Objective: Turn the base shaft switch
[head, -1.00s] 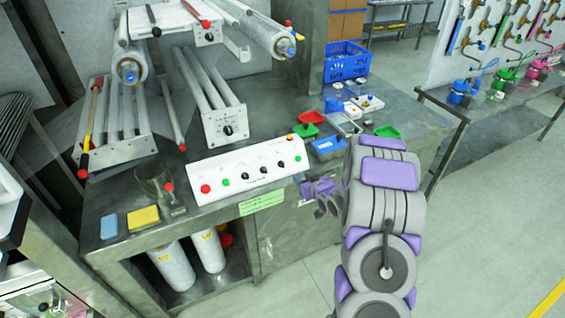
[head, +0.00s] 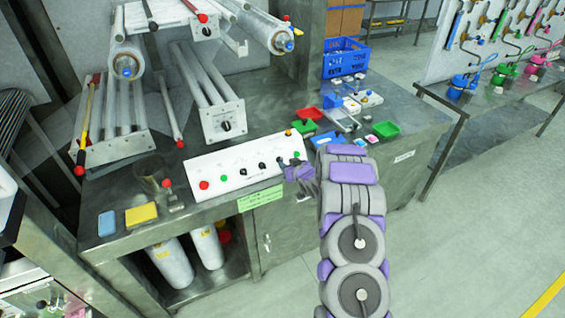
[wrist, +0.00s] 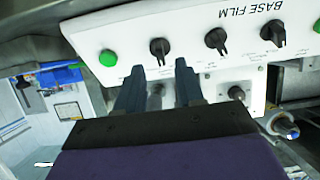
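The white control panel (head: 235,168) lies on the metal bench with red and green buttons and a row of black rotary knobs. In the wrist view the panel (wrist: 200,20) reads "BASE FILM", with a green button (wrist: 107,58) at its left end and several black knobs. I cannot read which knob is the base shaft switch. My gripper (head: 285,165) is at the right front part of the panel. In the wrist view my gripper (wrist: 158,72) is open and empty. One black knob (wrist: 160,47) shows just beyond its fingertips, apparently not gripped.
Roller blocks (head: 222,122) and film rolls stand behind the panel. Red, green and blue trays (head: 386,130) and a blue crate (head: 345,57) are to the right. A yellow sponge (head: 141,215) lies at the bench's left front. Floor at the right is clear.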

